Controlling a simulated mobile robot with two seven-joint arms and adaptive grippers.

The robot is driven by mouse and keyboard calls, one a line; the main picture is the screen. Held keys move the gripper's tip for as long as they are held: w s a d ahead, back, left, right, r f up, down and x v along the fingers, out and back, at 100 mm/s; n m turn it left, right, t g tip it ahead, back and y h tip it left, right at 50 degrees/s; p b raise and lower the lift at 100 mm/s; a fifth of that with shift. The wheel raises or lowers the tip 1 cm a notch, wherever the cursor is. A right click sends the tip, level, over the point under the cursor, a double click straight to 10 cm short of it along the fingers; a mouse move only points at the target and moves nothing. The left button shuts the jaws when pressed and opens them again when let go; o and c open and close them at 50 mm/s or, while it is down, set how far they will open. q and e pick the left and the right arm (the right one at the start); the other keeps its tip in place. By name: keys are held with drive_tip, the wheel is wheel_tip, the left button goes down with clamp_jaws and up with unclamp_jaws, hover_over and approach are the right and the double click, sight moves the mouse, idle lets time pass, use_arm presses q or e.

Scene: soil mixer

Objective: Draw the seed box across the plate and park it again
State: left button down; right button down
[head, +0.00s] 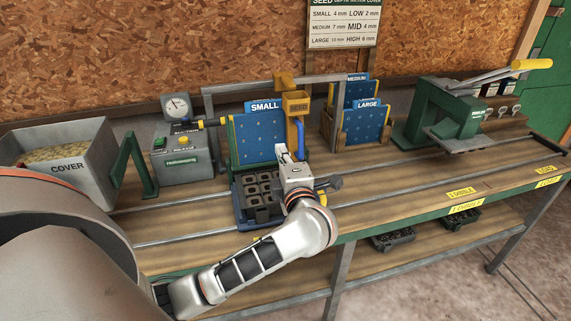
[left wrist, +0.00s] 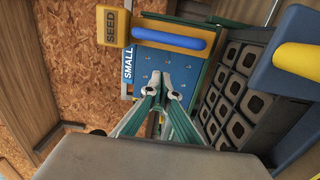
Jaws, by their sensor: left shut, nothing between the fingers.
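The seed box (head: 297,103) is yellow-orange and sits at the top right of the blue plate marked SMALL (head: 252,138). A blue handle (head: 299,137) hangs below it. In the left wrist view the seed box (left wrist: 112,27) is at the upper left, with the blue handle (left wrist: 170,36) reaching right over the plate (left wrist: 157,67). My left gripper (head: 282,150) is in front of the plate's lower right, below the seed box. In the left wrist view its fingertips (left wrist: 165,88) are together and empty, apart from the handle. My right gripper is not in view.
A tray of dark pots (head: 258,192) stands below the plate. The suction unit (head: 176,150) and grey COVER bin (head: 70,160) are left. The LARGE plate (head: 367,125) and green press (head: 440,115) are right. A grey frame (head: 340,80) spans behind. The right rails are clear.

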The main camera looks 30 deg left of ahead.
use_arm(q)
drive_tip(key=shift+w+d+f, duration=0.1)
drive_tip(key=shift+w+d, duration=0.45)
drive_tip(key=shift+w, duration=0.25)
drive_tip(key=shift+w+d, duration=0.55)
drive_tip(key=shift+w, duration=0.2)
drive_tip(key=w+d, duration=0.8)
drive_tip(key=w, duration=0.2)
drive_tip(key=shift+d+b, duration=0.35)
drive_tip(key=shift+b, duration=0.1)
drive_tip(key=shift+r, duration=0.25)
